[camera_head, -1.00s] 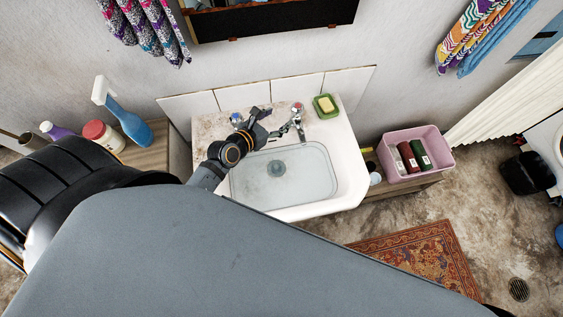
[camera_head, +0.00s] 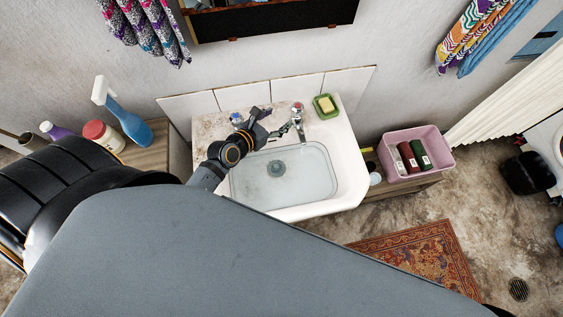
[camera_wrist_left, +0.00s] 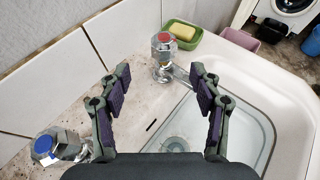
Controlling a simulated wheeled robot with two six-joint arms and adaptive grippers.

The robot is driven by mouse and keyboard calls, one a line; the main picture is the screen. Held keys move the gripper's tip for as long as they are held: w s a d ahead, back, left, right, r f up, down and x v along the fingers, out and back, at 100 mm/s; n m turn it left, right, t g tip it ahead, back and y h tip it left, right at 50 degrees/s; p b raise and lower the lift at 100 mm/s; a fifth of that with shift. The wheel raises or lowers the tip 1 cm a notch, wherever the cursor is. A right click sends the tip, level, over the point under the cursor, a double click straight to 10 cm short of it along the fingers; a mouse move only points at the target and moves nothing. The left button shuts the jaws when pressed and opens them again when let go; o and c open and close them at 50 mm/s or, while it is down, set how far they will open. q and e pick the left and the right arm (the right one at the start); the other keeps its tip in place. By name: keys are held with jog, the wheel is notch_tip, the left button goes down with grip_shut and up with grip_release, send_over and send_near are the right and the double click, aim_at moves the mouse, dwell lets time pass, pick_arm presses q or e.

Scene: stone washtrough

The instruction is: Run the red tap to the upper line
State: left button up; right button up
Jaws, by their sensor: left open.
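The red tap (camera_head: 298,108) stands at the back right of the white sink (camera_head: 349,180). It shows a red cap in the left wrist view (camera_wrist_left: 163,45). The blue-capped tap (camera_head: 236,118) stands to its left and also shows in the left wrist view (camera_wrist_left: 45,148). My left gripper (camera_head: 272,122) is open and empty over the sink's back edge. In the left wrist view, its fingers (camera_wrist_left: 160,75) point toward the red tap, which stands beyond them, apart from both. The basin (camera_head: 285,190) looks greyish and clear; I cannot make out a level line. My right gripper is not in view.
A green soap dish (camera_head: 326,106) with yellow soap sits right of the red tap. A pink crate (camera_head: 440,158) with bottles stands to the right. Wall tiles rise behind the sink.

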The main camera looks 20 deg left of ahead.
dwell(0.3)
pick_arm(q)
jog(key=w+a+r+n+t+y+b, duration=0.1)
jog(key=w+a+r+n+t+b, duration=0.2)
jog(key=r+n+t+b, duration=0.55)
jog(key=n+g+b, duration=0.6)
jog(key=n+g, duration=0.2)
jog(key=n, duration=2)
send_near(294, 110)
jog(key=w, duration=0.2)
jog(key=shift+h, duration=0.3)
jog(key=x, duration=0.7)
jog(key=p+x, duration=0.1)
jog(key=x, duration=0.2)
jog(key=shift+f, duration=0.45)
